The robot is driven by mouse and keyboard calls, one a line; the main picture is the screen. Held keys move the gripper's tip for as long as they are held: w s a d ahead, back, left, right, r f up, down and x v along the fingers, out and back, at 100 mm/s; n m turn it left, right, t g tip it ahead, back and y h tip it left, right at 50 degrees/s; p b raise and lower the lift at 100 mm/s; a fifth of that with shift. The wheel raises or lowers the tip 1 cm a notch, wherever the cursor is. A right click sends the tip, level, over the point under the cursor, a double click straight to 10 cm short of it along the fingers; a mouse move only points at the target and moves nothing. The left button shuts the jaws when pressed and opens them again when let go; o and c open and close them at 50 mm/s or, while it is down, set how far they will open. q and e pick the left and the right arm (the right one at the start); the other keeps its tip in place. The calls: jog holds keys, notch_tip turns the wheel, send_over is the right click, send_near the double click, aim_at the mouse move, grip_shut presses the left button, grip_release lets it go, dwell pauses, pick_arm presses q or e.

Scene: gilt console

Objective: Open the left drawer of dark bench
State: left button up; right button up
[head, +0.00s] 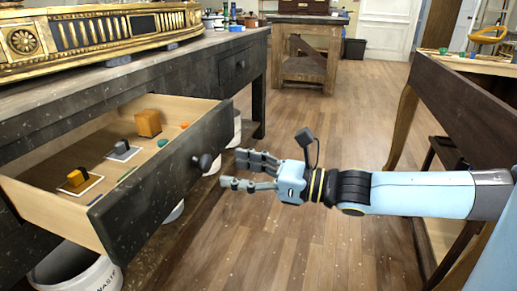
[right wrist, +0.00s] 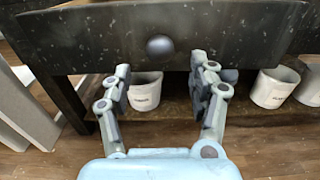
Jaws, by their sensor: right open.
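The dark bench (head: 60,120) stands on the left in the head view. Its left drawer (head: 150,195) is pulled well out, and its inside shows. The drawer's round dark knob (head: 203,162) is on its front; it also shows in the right wrist view (right wrist: 160,46). My right gripper (head: 236,169) is open and empty, just right of the knob and apart from it. In the right wrist view the fingers (right wrist: 162,82) point at the drawer front, with the knob beyond and between them. My left gripper is not in view.
The drawer holds an orange block (head: 147,122) and smaller pieces on white-edged cards. White bins (head: 75,268) stand under the bench. A gilt carved piece (head: 100,35) lies on top. A wooden table (head: 470,105) is at the right. The floor (head: 320,120) between is clear.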

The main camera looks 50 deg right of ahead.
jog(key=v, duration=0.4)
dwell(0.5)
